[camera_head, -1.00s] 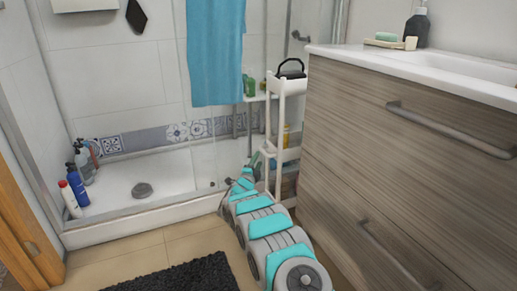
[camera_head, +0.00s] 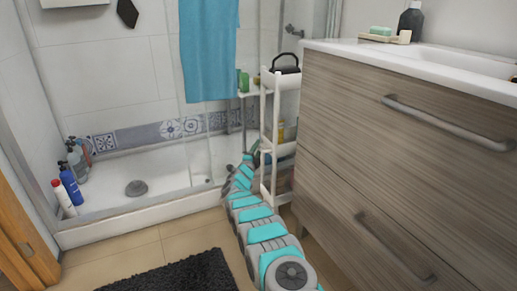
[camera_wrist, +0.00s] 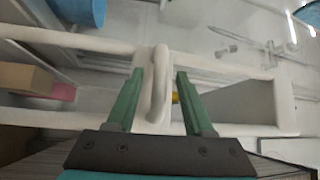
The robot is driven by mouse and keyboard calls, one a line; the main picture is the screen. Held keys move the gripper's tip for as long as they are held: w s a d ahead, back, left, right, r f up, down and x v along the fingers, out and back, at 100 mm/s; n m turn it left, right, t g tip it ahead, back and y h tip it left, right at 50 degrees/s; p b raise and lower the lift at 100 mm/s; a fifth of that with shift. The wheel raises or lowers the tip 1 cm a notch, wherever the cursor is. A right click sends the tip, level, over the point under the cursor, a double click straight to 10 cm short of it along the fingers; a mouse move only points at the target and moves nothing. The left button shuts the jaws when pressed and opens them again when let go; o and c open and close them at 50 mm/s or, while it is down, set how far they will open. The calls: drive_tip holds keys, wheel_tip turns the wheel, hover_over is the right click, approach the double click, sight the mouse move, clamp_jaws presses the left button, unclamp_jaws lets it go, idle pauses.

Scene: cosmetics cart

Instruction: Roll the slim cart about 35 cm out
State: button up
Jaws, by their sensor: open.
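The slim white cart (camera_head: 264,128) stands upright in the narrow gap between the vanity and the shower, its front end showing in the head view. A rounded white handle bar (camera_wrist: 158,90) on it fills the middle of the wrist view. My gripper (camera_wrist: 160,72) is open, with one green finger on each side of this bar.
The wooden vanity (camera_head: 385,150) with protruding drawer handles stands close on the right. The shower tray edge (camera_head: 140,225) runs behind and left. A dark mat (camera_head: 175,273) lies on the floor in front. A dark item (camera_head: 285,63) rests on the cart's top.

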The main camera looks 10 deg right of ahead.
drive_tip(key=shift+w+d+f, duration=0.1)
drive_tip(key=shift+w+d, duration=0.05)
drive_tip(key=shift+w, duration=0.1)
drive_tip(key=shift+w+d, duration=0.15)
drive_tip(key=shift+w, duration=0.25)
drive_tip(key=shift+r, duration=0.2)
drive_tip(key=shift+c, duration=0.3)
clamp_jaws()
drive_tip(key=shift+f, duration=0.1)
idle(0.7)
